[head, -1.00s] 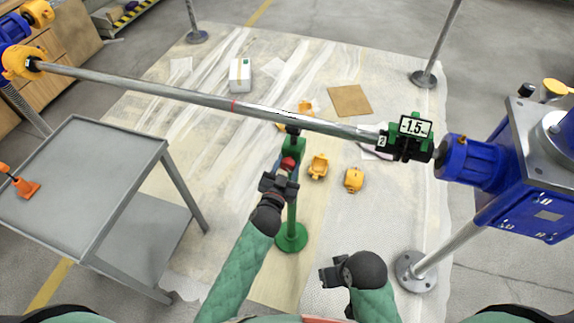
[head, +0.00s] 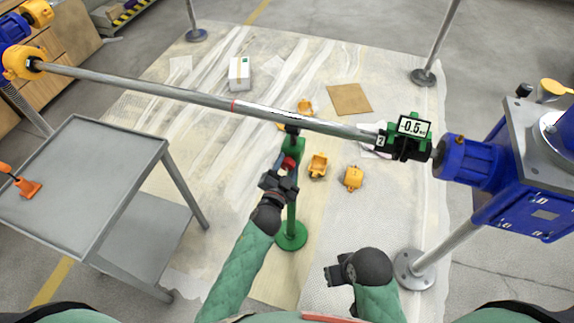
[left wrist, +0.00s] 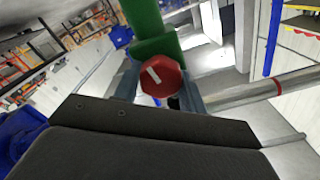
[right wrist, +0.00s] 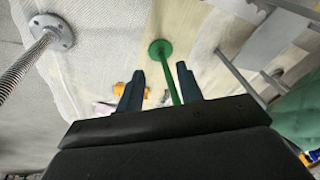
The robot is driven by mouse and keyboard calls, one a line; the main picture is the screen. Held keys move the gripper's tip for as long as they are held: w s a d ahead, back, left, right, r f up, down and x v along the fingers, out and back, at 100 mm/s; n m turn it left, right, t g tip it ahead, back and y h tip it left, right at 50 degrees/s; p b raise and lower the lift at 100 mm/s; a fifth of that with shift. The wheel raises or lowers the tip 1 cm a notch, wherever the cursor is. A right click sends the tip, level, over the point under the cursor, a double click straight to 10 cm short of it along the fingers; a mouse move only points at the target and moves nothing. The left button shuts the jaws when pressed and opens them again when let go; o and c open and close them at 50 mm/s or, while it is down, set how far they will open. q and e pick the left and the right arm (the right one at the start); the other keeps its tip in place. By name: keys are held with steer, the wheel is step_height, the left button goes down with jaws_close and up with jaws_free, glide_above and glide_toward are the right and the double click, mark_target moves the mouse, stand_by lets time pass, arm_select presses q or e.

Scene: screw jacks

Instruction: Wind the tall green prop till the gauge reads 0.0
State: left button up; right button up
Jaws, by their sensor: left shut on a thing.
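The tall green prop (head: 292,212) stands on its round base under the long grey pipe (head: 180,92), its top at the pipe. A red knob (head: 288,162) sits on the prop's upper part. My left gripper (head: 282,178) is shut on this knob; in the left wrist view its fingers flank the red knob (left wrist: 162,76), whose white mark tilts up-left. The gauge (head: 414,127) on a green block at the pipe's right end reads -0.5. My right gripper (head: 335,274) is open and empty, low and right of the prop; its spread fingers show in the right wrist view (right wrist: 161,72).
Several orange clamp pieces (head: 318,165) and a brown board (head: 349,99) lie on the floor sheet. A grey cart (head: 85,180) stands at left. A blue machine (head: 500,180) stands at right, with a post (head: 430,262) below it.

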steer(key=shift+d, duration=0.1)
arm_select(q)
steer(key=o, duration=1)
arm_select(e)
steer(key=shift+w, duration=0.1)
arm_select(q)
steer(key=shift+s+a+f, duration=0.1)
steer(key=shift+s+a, duration=0.05)
steer(key=shift+s, duration=0.4)
steer(key=shift+b+v, duration=0.9)
steer(key=shift+v, duration=2.45)
arm_select(e)
steer(key=shift+w+a+f+t, duration=0.15)
steer(key=shift+w+a+f, duration=0.1)
steer(key=shift+a+f, duration=0.45)
steer(key=shift+w+a+f+t, duration=0.2)
steer(key=shift+a+f, duration=0.25)
steer(key=shift+f, duration=0.4)
steer(key=shift+a+r+y, duration=0.15)
steer(key=shift+r+y, duration=0.15)
steer(key=shift+r, duration=0.05)
steer(key=shift+f, duration=0.2)
